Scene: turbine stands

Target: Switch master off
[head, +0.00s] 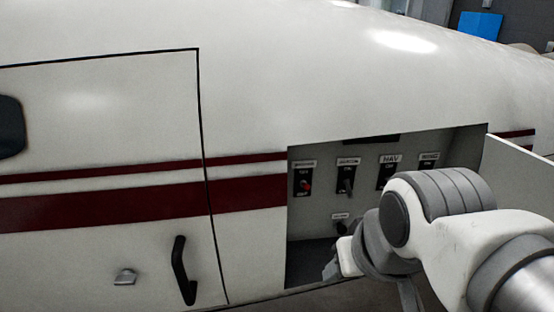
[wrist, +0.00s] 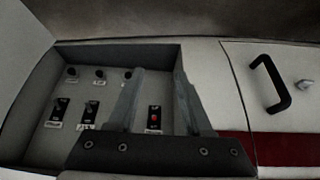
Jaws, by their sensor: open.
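A recessed switch panel (head: 325,222) in the white fuselage holds a row of labelled switches. The leftmost has a red toggle (head: 307,186) on a black plate with "OFF" at the bottom; its small label is too blurred to read surely. In the wrist view, turned about upside down, the red toggle (wrist: 155,117) shows between the fingers of my gripper (wrist: 158,75). My gripper is open and empty. In the head view my gripper (head: 338,262) is at the panel opening, below and right of the red toggle, mostly hidden by my arm.
Dark toggles (head: 347,186) sit to the right, one under a "NAV" label (head: 390,159). Round knobs (wrist: 99,74) form another row. An open panel door (head: 515,165) stands at the right. A black handle (head: 181,270) and a latch (head: 125,277) are on the door at left.

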